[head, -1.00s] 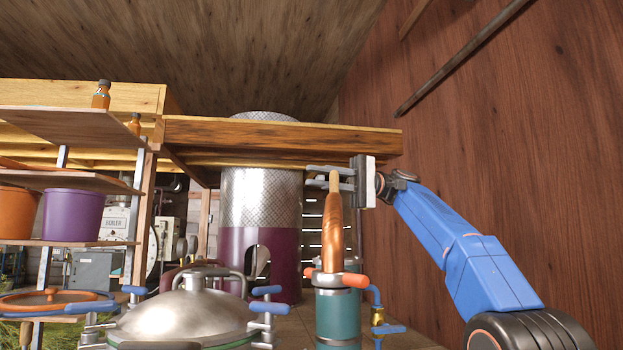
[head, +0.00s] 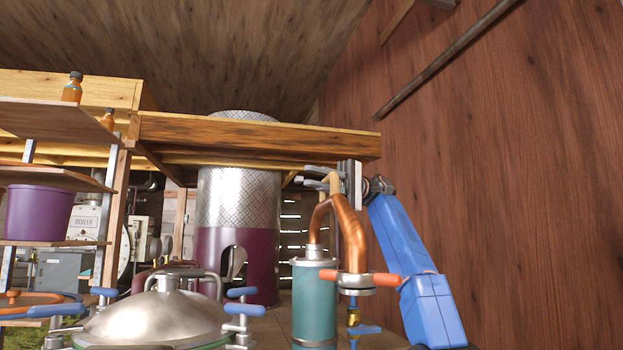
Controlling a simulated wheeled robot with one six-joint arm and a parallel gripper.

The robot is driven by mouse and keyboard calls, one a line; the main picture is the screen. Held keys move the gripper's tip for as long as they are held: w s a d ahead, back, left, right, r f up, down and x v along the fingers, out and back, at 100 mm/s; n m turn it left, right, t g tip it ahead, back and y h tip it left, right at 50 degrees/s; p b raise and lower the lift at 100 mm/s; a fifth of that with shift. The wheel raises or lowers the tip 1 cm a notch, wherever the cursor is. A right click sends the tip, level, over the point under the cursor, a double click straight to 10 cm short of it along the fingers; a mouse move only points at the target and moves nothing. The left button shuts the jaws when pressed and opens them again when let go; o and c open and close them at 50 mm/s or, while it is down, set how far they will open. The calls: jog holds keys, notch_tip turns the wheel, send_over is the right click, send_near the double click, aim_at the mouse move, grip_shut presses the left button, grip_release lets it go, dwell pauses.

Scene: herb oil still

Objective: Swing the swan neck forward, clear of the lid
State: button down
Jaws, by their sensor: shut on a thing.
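The copper swan neck (head: 352,232) arches from the top of a teal cylinder (head: 314,300) over to a flange with orange handles (head: 356,281) at its free end. That end hangs to the right of the cylinder, away from the lid. The domed steel lid (head: 165,316) sits at the lower left with a gap between it and the neck. My gripper (head: 324,178) is shut on the pale wooden handle (head: 334,184) at the top of the neck. The fingers partly hide the handle.
Blue-handled clamps (head: 243,309) surround the lid. A brass valve with a blue lever (head: 364,329) is just below the flange. A wooden beam (head: 260,138) crosses behind my gripper. A red plank wall (head: 510,170) stands on the right. Shelves (head: 60,180) stand on the left.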

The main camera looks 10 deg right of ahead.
jog(key=shift+s+d+n, duration=0.3)
jog(key=shift+s+d, duration=0.25)
jog(key=shift+d, duration=0.05)
jog(key=c, duration=1.7)
grip_release()
jog(key=shift+s+d, duration=0.15)
jog(key=shift+o, duration=0.2)
jog(key=shift+w, duration=0.2)
